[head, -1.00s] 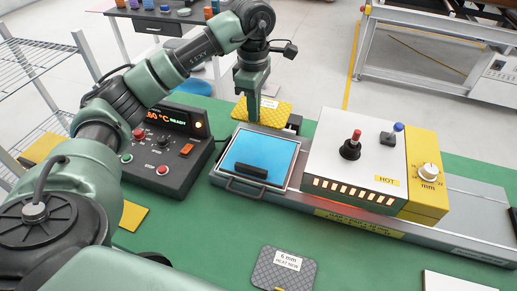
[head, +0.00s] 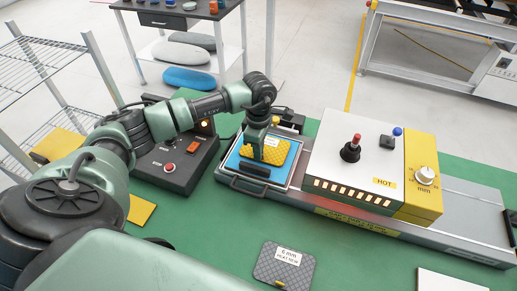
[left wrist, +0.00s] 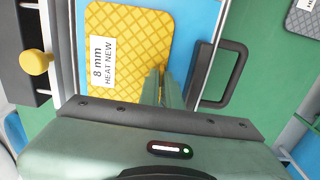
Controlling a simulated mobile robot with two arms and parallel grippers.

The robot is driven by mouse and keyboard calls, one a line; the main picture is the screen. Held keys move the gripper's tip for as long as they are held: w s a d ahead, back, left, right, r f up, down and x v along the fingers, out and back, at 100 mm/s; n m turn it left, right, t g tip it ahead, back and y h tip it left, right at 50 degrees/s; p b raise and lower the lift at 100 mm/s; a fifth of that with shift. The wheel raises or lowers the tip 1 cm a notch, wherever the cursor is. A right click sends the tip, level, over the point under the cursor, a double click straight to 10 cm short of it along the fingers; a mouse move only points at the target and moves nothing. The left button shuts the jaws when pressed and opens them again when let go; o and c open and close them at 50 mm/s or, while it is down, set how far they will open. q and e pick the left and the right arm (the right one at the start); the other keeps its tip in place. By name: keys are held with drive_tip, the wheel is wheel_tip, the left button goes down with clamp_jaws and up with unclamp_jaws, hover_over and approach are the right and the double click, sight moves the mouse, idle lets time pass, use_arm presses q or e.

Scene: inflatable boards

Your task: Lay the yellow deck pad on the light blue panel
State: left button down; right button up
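The yellow deck pad (head: 277,153), with a white "8 mm HEAT NEW" label, is over the light blue panel (head: 238,157) in the metal tray. It also shows in the left wrist view (left wrist: 128,62), with the blue panel (left wrist: 192,35) around its edge. My left gripper (head: 264,158) points down at the pad. In the left wrist view its fingers (left wrist: 165,82) are close together on the pad's near edge. Whether the pad lies flat on the panel or just above it is hard to tell. My right gripper is not in view.
A white heater box (head: 350,160) marked HOT stands right of the panel on the rail. A dark control box (head: 180,165) stands at left. A grey 6 mm pad (head: 285,265) lies in front. Green table is clear around it.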

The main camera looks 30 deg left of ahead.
use_arm(q)
drive_tip(key=shift+f, duration=0.15)
drive_tip(key=c, duration=1.6)
unclamp_jaws()
drive_tip(key=shift+r, duration=0.5)
wheel_tip(320, 180, up, 11)
drive_tip(key=b, duration=0.3)
drive_tip(key=shift+r, duration=0.2)
